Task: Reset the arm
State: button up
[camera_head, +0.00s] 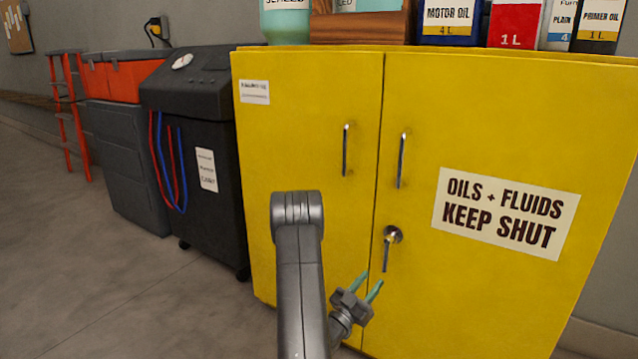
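My gripper (368,287) is at the lower middle of the head view, at the end of my grey arm. Its two teal fingers stand apart with nothing seen between them. It is in front of the yellow cabinet (310,150), a little below and left of the key (386,255) in the cabinet's lock. I cannot tell the exact gap between the fingers and the cabinet. My arm rises from the bottom edge, bends at the top and covers part of the left door.
Both cabinet doors look shut, with upright handles (402,160). Bottles and cans, including motor oil (449,22), stand on top. A black machine (200,130) with red and blue hoses stands left, then a grey cabinet (128,165) and an orange ladder (70,115). Floor at left is clear.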

aim_at(384, 263)
jog(key=b+x, duration=0.1)
jog(key=x, duration=0.7)
jog(key=shift+w+d+r, duration=0.2)
jog(key=shift+w+r, duration=0.05)
jog(key=p+v, duration=0.2)
jog(key=v, duration=1.2)
jog(key=shift+m, duration=0.5)
jog(key=b+x, duration=0.1)
jog(key=x, duration=1.3)
jog(key=shift+w+a+r, duration=0.15)
jog(key=shift+r, duration=0.05)
jog(key=shift+w+a+f+m+g+h, duration=0.1)
jog(key=shift+w+a+m+g+h, duration=0.1)
jog(key=shift+m+g, duration=0.3)
jog(key=shift+w+a+m+g+h, duration=0.1)
jog(key=shift+a+m+g+h, duration=0.1)
jog(key=shift+m, duration=0.5)
